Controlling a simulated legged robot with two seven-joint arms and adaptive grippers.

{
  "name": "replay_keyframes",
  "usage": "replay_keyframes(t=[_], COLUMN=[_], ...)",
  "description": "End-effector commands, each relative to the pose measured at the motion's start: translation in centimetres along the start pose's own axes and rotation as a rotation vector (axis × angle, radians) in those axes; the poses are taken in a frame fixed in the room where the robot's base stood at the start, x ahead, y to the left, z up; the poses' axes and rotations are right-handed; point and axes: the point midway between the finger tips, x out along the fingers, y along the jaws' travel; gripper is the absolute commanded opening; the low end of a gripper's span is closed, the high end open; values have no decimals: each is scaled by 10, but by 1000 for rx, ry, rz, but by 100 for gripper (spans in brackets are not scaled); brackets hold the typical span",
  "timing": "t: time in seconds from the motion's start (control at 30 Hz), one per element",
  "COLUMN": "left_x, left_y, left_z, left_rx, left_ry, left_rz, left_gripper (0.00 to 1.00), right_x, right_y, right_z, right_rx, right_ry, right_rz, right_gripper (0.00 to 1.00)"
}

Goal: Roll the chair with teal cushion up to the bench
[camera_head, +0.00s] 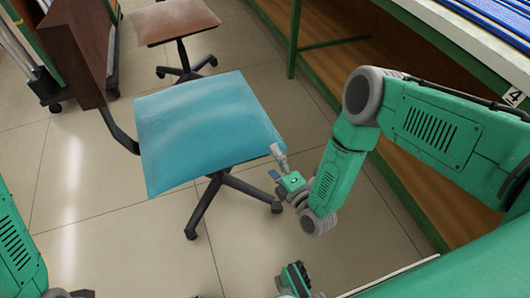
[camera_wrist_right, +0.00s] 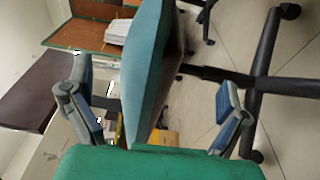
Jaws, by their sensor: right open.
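The chair with the teal cushion (camera_head: 205,125) stands left of centre in the head view. Its brown backrest (camera_head: 72,55) is on the left, and its black wheeled base shows under the seat. My right gripper (camera_head: 277,163) is at the cushion's right edge. In the right wrist view my right gripper (camera_wrist_right: 155,88) is open, with the teal cushion (camera_wrist_right: 146,70) seen edge-on between its spread fingers. I cannot tell whether either finger touches it. The bench (camera_head: 440,20) is at the right, with a green frame and a wooden lower shelf. My left gripper is not clearly visible.
Another chair with a brownish-pink seat (camera_head: 172,20) stands behind the teal one. Blue rods (camera_head: 490,15) lie on the bench top. A wheeled rack (camera_head: 40,85) is at the upper left. Tiled floor (camera_head: 110,225) is clear in front of the chair.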

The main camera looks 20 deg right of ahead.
Motion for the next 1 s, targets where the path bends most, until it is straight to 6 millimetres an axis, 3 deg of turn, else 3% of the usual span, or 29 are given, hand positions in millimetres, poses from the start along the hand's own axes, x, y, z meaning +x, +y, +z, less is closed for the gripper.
replay_keyframes(t=[0.1, 0.3, 0.7, 0.73, 0.77, 0.9, 0.93, 1.0], left_x=[10, 17, 18, 18, 18, 18, 18, 18], left_y=[0, 0, 0, 0, 0, 0, 0, 0], left_z=[0, 1, 1, 1, 1, 1, 1, 1], left_rx=[0, 0, 0, 0, 0, 0, 0, 0], left_ry=[0, 0, 0, 0, 0, 0, 0, 0], left_rz=[0, 0, 0, 0, 0, 0, 0, 0], left_gripper=[64, 64, 64, 64, 64, 64, 64, 64], right_x=[22, 44, 50, 50, 50, 50, 50, 50], right_y=[-2, -1, 0, 0, 0, 0, 0, -1], right_z=[0, 1, 0, 0, 0, 0, 0, 0], right_rx=[0, -1, 0, 0, 0, 0, 0, 0], right_ry=[-1, -1, 0, 0, 0, 0, 0, 1], right_rz=[3, 1, -1, -1, -1, -2, -2, -3], right_gripper=[97, 97, 97, 94, 83, 34, 28, 27])
